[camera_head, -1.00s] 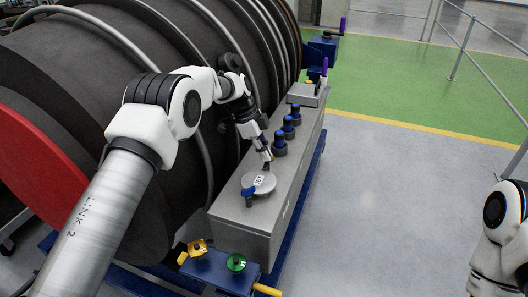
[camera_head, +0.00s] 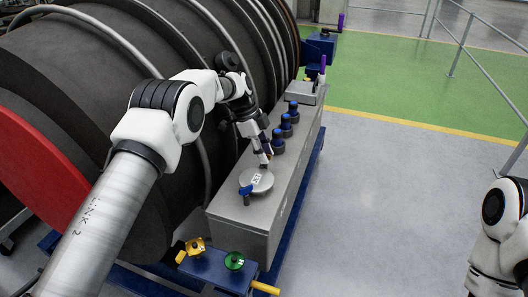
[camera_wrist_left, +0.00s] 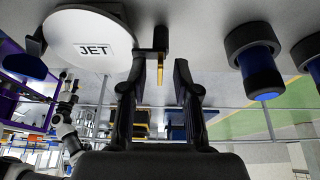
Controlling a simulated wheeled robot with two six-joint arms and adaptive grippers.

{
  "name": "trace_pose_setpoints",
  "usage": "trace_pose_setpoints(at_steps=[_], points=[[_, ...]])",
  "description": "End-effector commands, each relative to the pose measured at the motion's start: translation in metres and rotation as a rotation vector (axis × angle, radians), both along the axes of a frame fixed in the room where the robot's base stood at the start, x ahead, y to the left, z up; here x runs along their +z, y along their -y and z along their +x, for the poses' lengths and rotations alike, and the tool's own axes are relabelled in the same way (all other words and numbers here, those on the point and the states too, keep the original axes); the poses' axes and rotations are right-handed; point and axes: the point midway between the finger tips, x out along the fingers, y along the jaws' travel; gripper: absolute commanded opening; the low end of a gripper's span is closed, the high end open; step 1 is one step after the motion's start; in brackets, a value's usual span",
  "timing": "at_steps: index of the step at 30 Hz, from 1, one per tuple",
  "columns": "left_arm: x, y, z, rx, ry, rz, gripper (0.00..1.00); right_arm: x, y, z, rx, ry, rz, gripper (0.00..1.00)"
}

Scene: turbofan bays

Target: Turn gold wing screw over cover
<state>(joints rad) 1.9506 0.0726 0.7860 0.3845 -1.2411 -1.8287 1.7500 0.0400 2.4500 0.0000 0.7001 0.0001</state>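The cover is a round pale grey disc labelled JET (camera_wrist_left: 88,42); in the head view it lies on top of the grey box (camera_head: 256,181). A blue handle (camera_head: 246,191) sits at its near edge. At the opposite edge, the wrist view shows a dark block with a narrow gold piece (camera_wrist_left: 160,70), which looks like the wing screw seen edge-on. My left gripper (camera_wrist_left: 161,76) is open, its fingers either side of the gold piece; contact cannot be told. In the head view the left gripper (camera_head: 264,160) points down at the cover's far edge and hides the screw. My right gripper is out of frame.
Several dark caps with blue tops (camera_head: 286,125) stand in a row beyond the cover. A yellow knob (camera_head: 194,246) and a green knob (camera_head: 234,261) sit on the blue bracket in front. The large dark engine casing (camera_head: 90,75) rises at left.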

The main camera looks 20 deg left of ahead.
Motion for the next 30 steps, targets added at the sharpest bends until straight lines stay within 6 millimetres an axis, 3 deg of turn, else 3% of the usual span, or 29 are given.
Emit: trace_pose_setpoints(at_steps=[8, 15, 19, 30], points=[[0.016, 0.0, 0.001, 0.002, 0.004, 0.0, 0.3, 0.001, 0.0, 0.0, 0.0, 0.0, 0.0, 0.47], [0.072, 0.001, 0.002, 0.0, 0.005, 0.001, 0.3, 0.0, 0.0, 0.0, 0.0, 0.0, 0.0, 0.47], [0.092, 0.002, 0.001, -0.001, 0.001, 0.001, 0.3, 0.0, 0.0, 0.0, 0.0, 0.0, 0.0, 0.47], [0.1, 0.002, 0.001, -0.001, 0.0, 0.001, 0.3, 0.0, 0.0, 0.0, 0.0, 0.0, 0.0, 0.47]])
